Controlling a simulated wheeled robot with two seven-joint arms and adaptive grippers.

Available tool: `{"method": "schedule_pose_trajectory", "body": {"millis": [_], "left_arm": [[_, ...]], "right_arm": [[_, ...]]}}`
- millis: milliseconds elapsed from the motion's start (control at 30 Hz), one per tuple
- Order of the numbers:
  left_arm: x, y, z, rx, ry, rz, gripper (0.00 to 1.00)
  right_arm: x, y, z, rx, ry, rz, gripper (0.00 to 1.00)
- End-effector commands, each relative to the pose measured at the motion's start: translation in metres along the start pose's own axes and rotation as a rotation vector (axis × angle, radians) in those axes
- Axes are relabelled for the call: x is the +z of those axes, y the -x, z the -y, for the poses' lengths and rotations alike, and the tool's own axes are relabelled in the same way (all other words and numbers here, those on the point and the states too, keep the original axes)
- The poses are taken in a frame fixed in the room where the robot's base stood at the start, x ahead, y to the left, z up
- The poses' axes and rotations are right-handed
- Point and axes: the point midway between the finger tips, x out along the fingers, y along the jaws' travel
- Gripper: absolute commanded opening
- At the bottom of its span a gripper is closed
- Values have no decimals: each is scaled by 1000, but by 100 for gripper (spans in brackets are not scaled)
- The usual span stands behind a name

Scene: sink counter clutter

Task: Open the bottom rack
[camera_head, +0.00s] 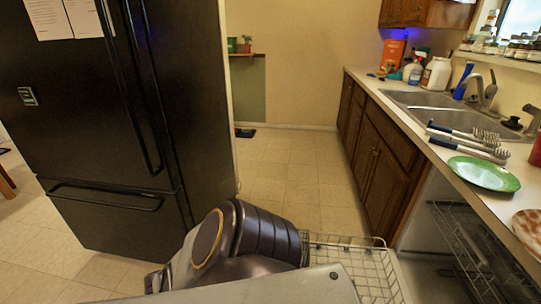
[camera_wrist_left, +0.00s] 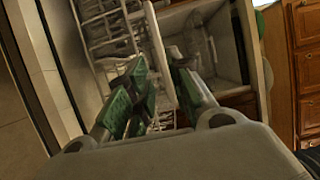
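The dishwasher is open under the counter at the lower right of the head view. A wire rack (camera_head: 375,270) extends out of it over the floor, partly hidden by my arm. Another dark wire rack (camera_head: 470,250) sits inside, below the counter edge. In the left wrist view, my left gripper (camera_wrist_left: 158,85) has its green-padded fingers spread apart. White rack wires (camera_wrist_left: 108,30) and a pale bar (camera_wrist_left: 158,45) show just beyond and between the fingertips; I cannot tell whether they touch. In the head view, my own arm hides this gripper. My right gripper is not in view.
A black refrigerator (camera_head: 105,120) stands at the left. Wooden cabinets (camera_head: 380,160) line the right. The tiled floor (camera_head: 290,170) between is clear.

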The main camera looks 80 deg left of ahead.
Motion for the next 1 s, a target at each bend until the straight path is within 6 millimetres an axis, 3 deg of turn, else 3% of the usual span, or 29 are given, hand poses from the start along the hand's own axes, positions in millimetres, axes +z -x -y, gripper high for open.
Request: {"method": "schedule_pose_trajectory", "body": {"millis": [200,400,1000], "left_arm": [[0,31,0,1,0,1,21],[0,46,-1,1,0,1,21],[0,50,0,0,0,0,21]], "right_arm": [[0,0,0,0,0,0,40],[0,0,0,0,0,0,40],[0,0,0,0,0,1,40]]}}
